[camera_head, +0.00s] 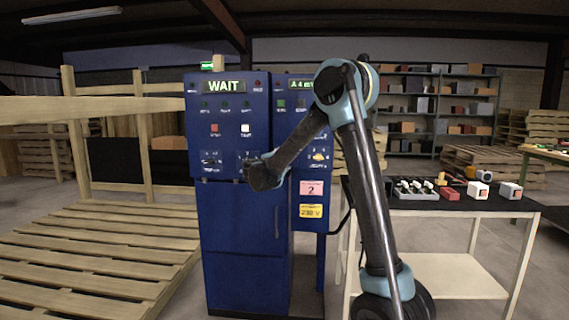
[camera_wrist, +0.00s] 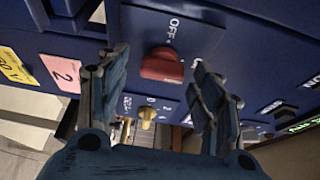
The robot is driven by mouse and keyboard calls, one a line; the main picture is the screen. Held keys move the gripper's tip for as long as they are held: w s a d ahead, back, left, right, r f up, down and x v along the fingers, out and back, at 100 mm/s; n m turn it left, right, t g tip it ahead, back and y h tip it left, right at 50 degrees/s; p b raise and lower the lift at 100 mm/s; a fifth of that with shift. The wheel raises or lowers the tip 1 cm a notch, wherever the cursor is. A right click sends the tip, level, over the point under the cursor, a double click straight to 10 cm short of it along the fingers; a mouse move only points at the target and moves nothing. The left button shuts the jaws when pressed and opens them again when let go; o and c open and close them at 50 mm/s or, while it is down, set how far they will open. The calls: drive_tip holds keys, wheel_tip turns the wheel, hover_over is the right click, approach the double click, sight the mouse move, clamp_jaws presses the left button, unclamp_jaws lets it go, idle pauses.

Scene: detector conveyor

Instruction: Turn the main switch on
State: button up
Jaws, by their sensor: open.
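The main switch looks like a red rotary knob (camera_wrist: 162,66) on a blue plate, with an "OFF" marking beside it in the wrist view. My gripper (camera_wrist: 158,84) is open, with one finger on each side of the knob in the picture. I cannot tell whether the fingers touch the knob. I see nothing held between them. In the head view my arm's end hides the gripper, and I cannot make out the red knob.
The blue cabinet (camera_head: 240,240) shows "WAIT" on its display (camera_head: 224,87). A yellow knob (camera_wrist: 148,117) is near the red one. A pink "2" label (camera_head: 312,188) and a yellow label (camera_head: 311,211) are below. A table (camera_head: 470,202) with small parts stands right; pallets (camera_head: 100,250) lie left.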

drive_tip(key=v, duration=1.1)
drive_tip(key=shift+s, duration=0.35)
drive_tip(key=shift+a, duration=0.15)
drive_tip(key=s+d+r+n+t+y, duration=0.25)
drive_tip(key=d+r+n+y, duration=0.35)
drive_tip(key=r+n+y, duration=0.7)
drive_tip(key=s+d+f+n+g+h, duration=0.1)
drive_tip(key=s+d+f+n+g, duration=0.2)
drive_tip(key=s+d+f, duration=0.6)
drive_tip(key=s+d+f+n+g+h, duration=0.2)
drive_tip(key=s+d+f+g, duration=0.6)
drive_tip(key=s+f, duration=0.7)
drive_tip(key=s+d+f+n+g+h, duration=0.2)
drive_tip(key=s+d+f+n+g, duration=0.3)
drive_tip(key=s+d+f, duration=0.5)
drive_tip(key=s+f, duration=0.2)
drive_tip(key=s, duration=0.3)
drive_tip(key=shift+d+f+g, duration=0.2)
drive_tip(key=shift+g, duration=0.15)
